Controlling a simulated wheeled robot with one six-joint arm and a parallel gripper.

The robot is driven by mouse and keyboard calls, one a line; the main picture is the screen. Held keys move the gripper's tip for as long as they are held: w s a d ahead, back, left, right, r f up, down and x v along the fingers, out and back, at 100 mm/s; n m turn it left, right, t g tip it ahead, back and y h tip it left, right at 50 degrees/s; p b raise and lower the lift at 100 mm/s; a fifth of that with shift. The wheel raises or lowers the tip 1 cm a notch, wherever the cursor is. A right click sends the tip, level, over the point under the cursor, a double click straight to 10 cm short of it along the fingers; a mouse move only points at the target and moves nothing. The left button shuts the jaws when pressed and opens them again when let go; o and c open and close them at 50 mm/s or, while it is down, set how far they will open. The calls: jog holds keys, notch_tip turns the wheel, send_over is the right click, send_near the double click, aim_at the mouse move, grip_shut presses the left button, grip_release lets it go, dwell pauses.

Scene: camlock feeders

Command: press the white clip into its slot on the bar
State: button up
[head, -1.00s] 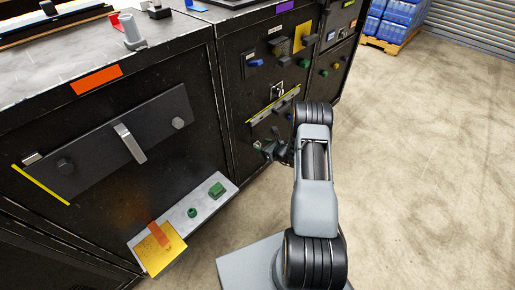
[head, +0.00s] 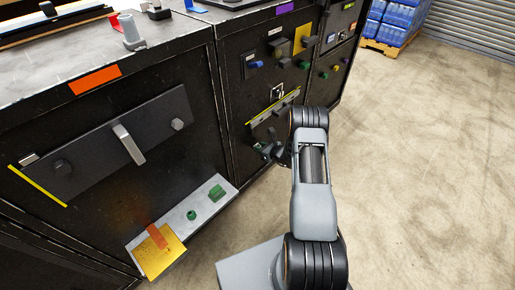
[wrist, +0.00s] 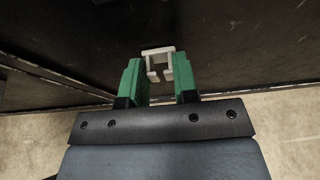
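The white clip (wrist: 160,51) is a small U-shaped piece between the green fingertips of my gripper (wrist: 159,80) in the wrist view. The fingers stand close on both sides of it, and it sticks out slightly past their tips. In the head view my gripper (head: 270,151) is low in front of the middle black cabinet, just below a narrow grey bar (head: 262,117) with a yellow edge. The clip is too small to make out there. I cannot make out the slot, and the bar does not show in the wrist view.
The near cabinet carries a wide dark plate (head: 86,150) with a light upright piece (head: 129,145) and knobs. A low grey shelf (head: 207,214) holds green parts and a yellow plate (head: 158,252). Knobs and switches sit above the bar. Concrete floor (head: 430,170) at right is clear.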

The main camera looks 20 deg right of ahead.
grip_shut()
jog(key=shift+s+d, duration=0.1)
jog(key=shift+s, duration=0.1)
jog(key=s, duration=0.1)
jog(key=s+d, duration=0.1)
jog(key=s, duration=0.1)
jog(key=s+d+p, duration=0.1)
jog(key=s, duration=0.1)
jog(key=shift+s+d, duration=0.2)
jog(key=shift+d, duration=0.05)
dwell(0.4)
jog(key=shift+r, duration=0.1)
jog(key=s+d+r+p, duration=0.2)
jog(key=r+p, duration=0.3)
jog(key=r, duration=1)
jog(key=shift+d+r, duration=0.4)
jog(key=shift+d, duration=0.3)
